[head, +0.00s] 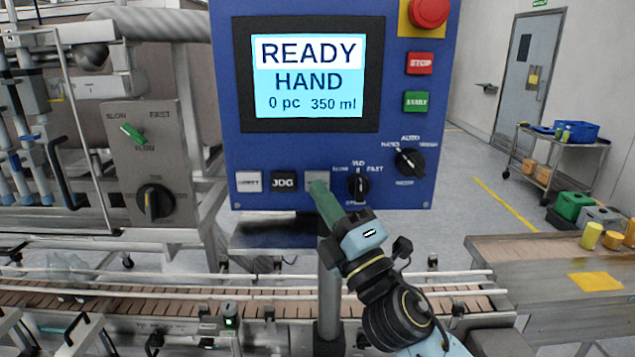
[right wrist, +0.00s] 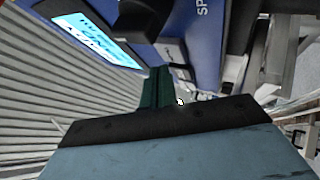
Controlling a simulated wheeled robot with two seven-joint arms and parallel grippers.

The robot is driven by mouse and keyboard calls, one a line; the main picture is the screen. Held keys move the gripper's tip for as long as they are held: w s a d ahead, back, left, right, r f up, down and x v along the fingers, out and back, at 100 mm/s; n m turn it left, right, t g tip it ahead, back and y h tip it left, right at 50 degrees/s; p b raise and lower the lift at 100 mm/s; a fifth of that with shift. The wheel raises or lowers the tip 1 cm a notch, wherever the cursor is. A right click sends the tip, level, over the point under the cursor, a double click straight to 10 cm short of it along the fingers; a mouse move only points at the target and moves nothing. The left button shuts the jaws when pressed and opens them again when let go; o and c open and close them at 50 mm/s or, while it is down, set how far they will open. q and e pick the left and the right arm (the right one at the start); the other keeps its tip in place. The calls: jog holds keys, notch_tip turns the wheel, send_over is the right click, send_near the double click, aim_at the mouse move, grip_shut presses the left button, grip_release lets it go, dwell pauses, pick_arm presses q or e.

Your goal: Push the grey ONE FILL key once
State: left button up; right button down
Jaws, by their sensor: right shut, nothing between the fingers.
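The grey ONE FILL key (head: 317,178) is the rightmost of three square keys in the bottom row of the blue control panel (head: 400,135). Its lower part is hidden by my right gripper (head: 318,188). The green fingers are shut and empty, and their tips are at the key's lower edge. I cannot tell whether they touch it. The screen (head: 308,80) reads READY, HAND, 0 pc, 350 ml. In the right wrist view the shut green fingers (right wrist: 158,75) point at the panel. My left gripper is not in view.
A black JOG key (head: 284,181) is left of the grey key, with a white key (head: 249,181) beyond it. A black selector knob (head: 358,186) is close on the right. A conveyor (head: 180,299) runs below. A red emergency button (head: 429,11) is at the top.

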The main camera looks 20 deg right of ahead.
jog(key=shift+w+d, duration=0.1)
jog(key=shift+w, duration=0.25)
jog(key=shift+w+d, duration=0.1)
jog(key=shift+w, duration=0.3)
dwell(0.6)
jog(key=shift+s, duration=0.1)
jog(key=shift+s+a, duration=0.2)
jog(key=shift+s, duration=0.5)
jog(key=s, duration=0.2)
jog(key=s+a, duration=0.1)
jog(key=s, duration=0.1)
jog(key=shift+s+a+p, duration=0.2)
jog(key=shift+s+p, duration=0.2)
dwell(0.5)
